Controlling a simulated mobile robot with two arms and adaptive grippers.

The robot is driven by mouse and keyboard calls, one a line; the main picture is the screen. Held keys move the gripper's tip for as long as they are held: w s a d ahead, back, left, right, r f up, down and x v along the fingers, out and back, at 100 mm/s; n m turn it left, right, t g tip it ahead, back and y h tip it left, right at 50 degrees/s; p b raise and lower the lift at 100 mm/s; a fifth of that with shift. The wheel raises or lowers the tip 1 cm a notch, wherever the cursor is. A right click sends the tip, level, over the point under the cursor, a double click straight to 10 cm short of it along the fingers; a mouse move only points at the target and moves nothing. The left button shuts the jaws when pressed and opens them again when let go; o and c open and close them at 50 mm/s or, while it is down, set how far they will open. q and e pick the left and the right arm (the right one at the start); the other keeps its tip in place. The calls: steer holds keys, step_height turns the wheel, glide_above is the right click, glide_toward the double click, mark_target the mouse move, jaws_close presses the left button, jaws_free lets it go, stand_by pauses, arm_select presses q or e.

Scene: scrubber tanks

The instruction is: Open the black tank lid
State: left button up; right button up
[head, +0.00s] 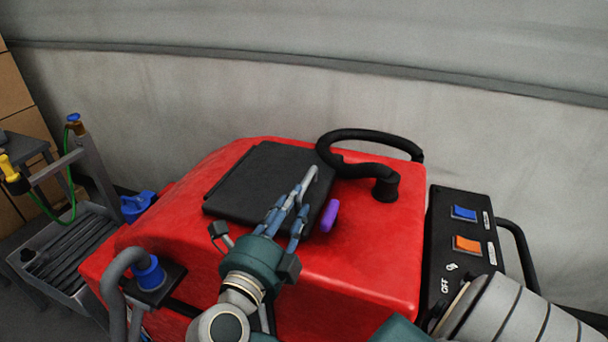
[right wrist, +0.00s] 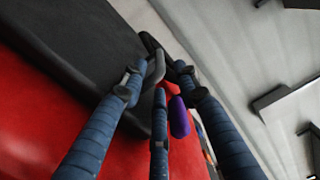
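The black tank lid (head: 258,172) lies flat and closed on top of the red scrubber tank (head: 360,250). A small purple piece (head: 330,215) shows at the lid's right edge. It also shows in the right wrist view (right wrist: 178,117), near my fingers. My right gripper (head: 303,202) is over the right part of the lid, its blue-wrapped fingers fairly straight and apart. The right wrist view also shows the gripper (right wrist: 168,72), with no object between its fingers; contact with the lid cannot be told. My left gripper is not in view.
A black curved hose (head: 370,136) stands behind the lid. A black control panel (head: 464,240) with blue and orange switches is at the right. A grey hose with a blue fitting (head: 150,272) is front left. A grey cart (head: 62,255) stands farther left. A wall runs behind.

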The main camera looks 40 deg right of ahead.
mark_target(312, 171)
steer(key=p+x, duration=0.1)
steer(key=x, duration=0.4)
steer(key=shift+w+d+p, duration=0.15)
steer(key=shift+d+p, duration=0.15)
steer(key=shift+d, duration=0.05)
steer(key=shift+p+x, duration=0.35)
steer(key=shift+x, duration=1)
steer(key=shift+w+f, duration=0.1)
steer(key=shift+c, duration=0.3)
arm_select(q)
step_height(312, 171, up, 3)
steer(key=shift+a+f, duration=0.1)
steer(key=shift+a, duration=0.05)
arm_select(e)
jaws_close()
